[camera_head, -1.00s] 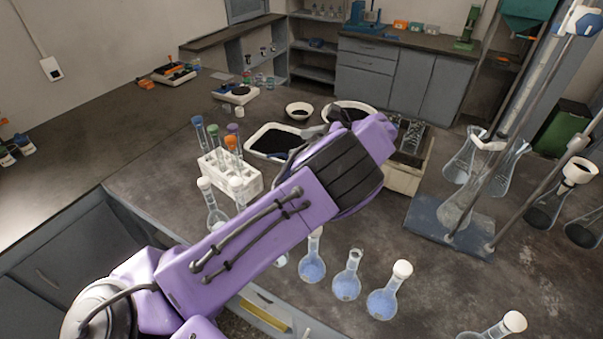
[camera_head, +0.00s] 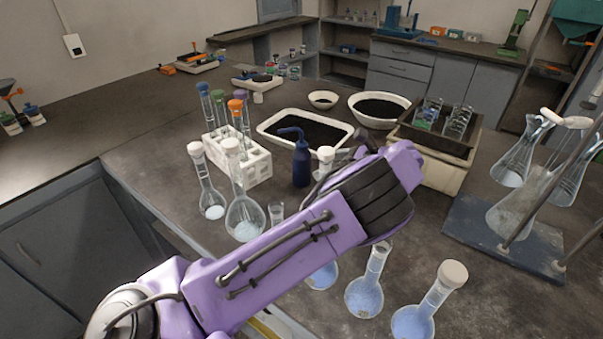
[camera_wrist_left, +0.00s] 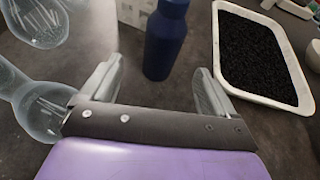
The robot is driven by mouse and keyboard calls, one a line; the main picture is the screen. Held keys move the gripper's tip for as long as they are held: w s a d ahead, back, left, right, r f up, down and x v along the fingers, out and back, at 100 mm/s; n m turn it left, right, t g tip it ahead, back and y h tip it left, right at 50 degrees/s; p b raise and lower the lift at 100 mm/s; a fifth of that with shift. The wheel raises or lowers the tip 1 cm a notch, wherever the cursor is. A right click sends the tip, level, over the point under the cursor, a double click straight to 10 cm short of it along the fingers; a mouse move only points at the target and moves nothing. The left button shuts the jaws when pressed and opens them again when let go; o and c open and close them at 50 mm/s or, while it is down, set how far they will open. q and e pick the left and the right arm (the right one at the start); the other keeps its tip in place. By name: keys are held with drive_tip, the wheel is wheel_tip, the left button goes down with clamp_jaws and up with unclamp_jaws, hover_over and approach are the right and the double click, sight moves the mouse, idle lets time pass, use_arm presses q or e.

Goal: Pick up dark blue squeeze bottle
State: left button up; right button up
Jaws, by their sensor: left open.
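The dark blue squeeze bottle (camera_head: 301,166) stands upright on the dark bench, with its bent spout at the top, in front of the white tray. It also shows in the left wrist view (camera_wrist_left: 165,42), where its top is cut off by the frame edge. My left gripper (camera_wrist_left: 155,85) is open and empty, with the bottle just beyond the fingertips, roughly between them in the picture. In the head view my purple left arm hides most of that gripper. My right gripper is in neither view.
A white tray of black granules (camera_head: 340,124) lies close behind the bottle. A white tube rack (camera_head: 243,165) and glass flasks (camera_head: 243,215) stand to its left. More flasks with blue liquid (camera_head: 364,297) stand near the front edge. A stand with glassware (camera_head: 500,240) is at the right.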

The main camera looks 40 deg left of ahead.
sight(301, 168)
use_arm(q)
drive_tip(key=p+x, duration=0.3)
drive_tip(key=x, duration=0.6)
drive_tip(key=shift+w+a+f, duration=0.1)
drive_tip(key=shift+a+f, duration=0.2)
drive_tip(key=shift+a, duration=0.05)
drive_tip(key=shift+d, duration=0.1)
drive_tip(key=c, duration=0.7)
drive_tip(key=shift+o, duration=0.2)
